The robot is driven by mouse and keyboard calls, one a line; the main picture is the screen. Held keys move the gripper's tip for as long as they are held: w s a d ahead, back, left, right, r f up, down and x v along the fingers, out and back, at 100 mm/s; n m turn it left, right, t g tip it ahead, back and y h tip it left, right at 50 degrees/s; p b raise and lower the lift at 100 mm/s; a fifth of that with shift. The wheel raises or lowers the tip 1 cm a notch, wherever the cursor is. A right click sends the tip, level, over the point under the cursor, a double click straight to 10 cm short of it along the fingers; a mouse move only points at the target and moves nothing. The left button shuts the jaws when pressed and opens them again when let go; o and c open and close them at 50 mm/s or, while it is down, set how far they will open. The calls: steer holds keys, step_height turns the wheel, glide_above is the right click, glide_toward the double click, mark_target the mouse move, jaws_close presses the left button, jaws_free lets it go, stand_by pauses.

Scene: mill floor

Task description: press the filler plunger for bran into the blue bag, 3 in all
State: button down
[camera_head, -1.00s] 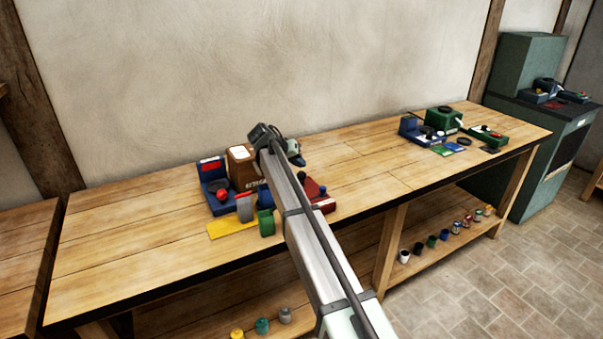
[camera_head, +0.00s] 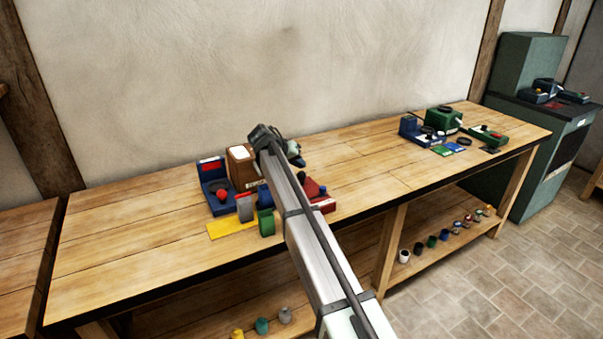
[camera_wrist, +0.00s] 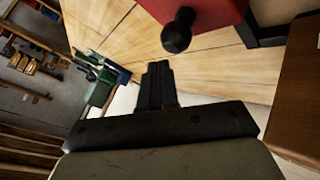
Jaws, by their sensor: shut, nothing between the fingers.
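My gripper (camera_wrist: 158,70) is shut and empty in the wrist view. A red device with a black round knob (camera_wrist: 178,30) is just past its fingertips and apart from them. In the head view my arm hides the fingers and part of the red device (camera_head: 322,203). A brown box (camera_head: 240,165) with a white top label stands left of my arm; its front lettering is too small to read. A small blue container (camera_head: 265,197), which may be the blue bag, stands right before it. I cannot tell which plunger is for bran.
A blue device with a red knob (camera_head: 218,187) stands left of the brown box. A grey container (camera_head: 244,208), a green container (camera_head: 266,223) and a yellow mat (camera_head: 228,229) are in front. Green and blue devices (camera_head: 443,119) are farther right. The bench's left part is bare.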

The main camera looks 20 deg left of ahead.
mark_target(299, 173)
steer(key=shift+f, duration=1.2)
stand_by(1.3)
steer(key=shift+r, duration=1.35)
steer(key=shift+r, duration=0.1)
steer(key=shift+r, duration=2.45)
stand_by(0.7)
step_height(299, 173, up, 4)
steer(key=shift+f, duration=0.1)
steer(key=shift+f, duration=0.1)
stand_by(0.3)
